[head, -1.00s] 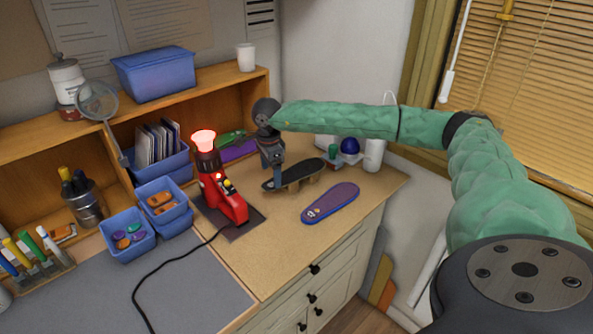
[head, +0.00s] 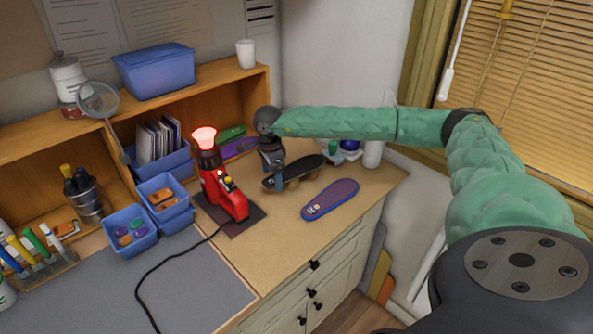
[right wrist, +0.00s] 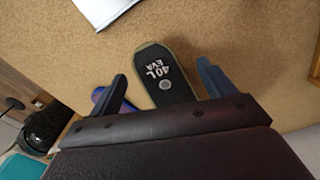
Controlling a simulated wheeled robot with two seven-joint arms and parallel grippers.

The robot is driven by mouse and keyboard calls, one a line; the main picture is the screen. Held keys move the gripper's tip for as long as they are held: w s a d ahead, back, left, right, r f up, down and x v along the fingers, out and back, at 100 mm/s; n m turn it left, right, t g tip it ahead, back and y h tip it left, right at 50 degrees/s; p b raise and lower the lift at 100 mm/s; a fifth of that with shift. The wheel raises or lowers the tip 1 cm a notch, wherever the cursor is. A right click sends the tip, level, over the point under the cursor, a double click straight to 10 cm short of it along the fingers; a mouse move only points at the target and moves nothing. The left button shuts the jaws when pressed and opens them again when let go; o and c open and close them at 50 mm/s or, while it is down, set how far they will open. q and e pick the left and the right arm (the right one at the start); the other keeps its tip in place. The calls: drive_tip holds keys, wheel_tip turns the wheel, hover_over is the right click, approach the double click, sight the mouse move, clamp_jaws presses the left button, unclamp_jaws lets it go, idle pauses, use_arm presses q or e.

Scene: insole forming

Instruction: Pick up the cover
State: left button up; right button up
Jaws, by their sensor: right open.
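A black insole-shaped piece (head: 306,169) marked "40L EVA" sits on a light wooden support on the tabletop; its lettered top (right wrist: 168,78) shows in the right wrist view. A blue and purple insole-shaped piece (head: 330,200) lies flat in front of it; a bit of it (right wrist: 100,96) shows beside a finger in the right wrist view. I cannot tell for sure which is the cover. My right gripper (head: 279,184) is open and points down at the black piece's left end. In the right wrist view its fingers (right wrist: 161,72) stand apart on either side of that piece.
A red heat tool (head: 226,196) with a glowing top stands on a dark mat just left of my right gripper. A black cable runs from it. Blue bins (head: 130,231) and a shelf (head: 240,89) are at left. The tabletop's front right is clear.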

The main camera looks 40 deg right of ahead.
drive_tip(key=shift+f+b, duration=0.25)
drive_tip(key=shift+b, duration=0.05)
idle(0.5)
drive_tip(key=c, duration=1)
